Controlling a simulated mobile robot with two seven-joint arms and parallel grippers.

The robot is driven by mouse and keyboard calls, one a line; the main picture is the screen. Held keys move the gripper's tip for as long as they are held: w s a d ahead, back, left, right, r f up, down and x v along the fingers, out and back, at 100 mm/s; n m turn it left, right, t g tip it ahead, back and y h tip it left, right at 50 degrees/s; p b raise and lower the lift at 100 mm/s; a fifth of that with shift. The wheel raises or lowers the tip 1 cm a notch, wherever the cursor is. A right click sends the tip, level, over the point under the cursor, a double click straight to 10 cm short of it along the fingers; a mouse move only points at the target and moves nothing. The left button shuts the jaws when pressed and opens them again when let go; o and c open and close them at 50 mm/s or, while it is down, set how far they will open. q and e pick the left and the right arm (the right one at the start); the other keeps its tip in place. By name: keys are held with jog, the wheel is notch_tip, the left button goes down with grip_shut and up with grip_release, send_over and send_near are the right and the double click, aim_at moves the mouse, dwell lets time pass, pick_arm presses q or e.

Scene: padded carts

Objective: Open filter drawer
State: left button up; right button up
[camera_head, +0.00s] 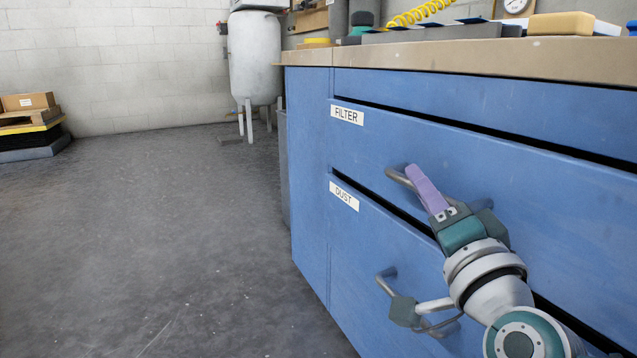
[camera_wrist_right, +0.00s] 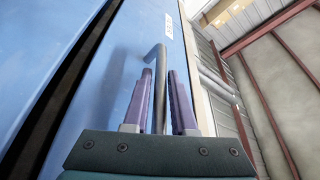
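The filter drawer (camera_head: 520,180) is a wide blue front with a white "FILTER" label at its upper left. It looks flush with the cabinet. Its grey bar handle (camera_head: 398,177) also shows in the right wrist view (camera_wrist_right: 155,56). My right gripper (camera_head: 424,186) is at this handle, its purple fingers reaching up across the bar. In the right wrist view, the two fingers (camera_wrist_right: 160,100) stand on either side of the bar, close together. I cannot tell whether they press on it. My left gripper is not in view.
The dust drawer (camera_head: 380,245) lies just below, with its own grey handle (camera_head: 386,282) near my right arm. The worktop (camera_head: 440,54) above holds a yellow block (camera_head: 560,24) and other items. Open grey floor (camera_head: 180,230) spreads to the left.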

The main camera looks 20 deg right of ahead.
grip_shut()
dwell(1.0)
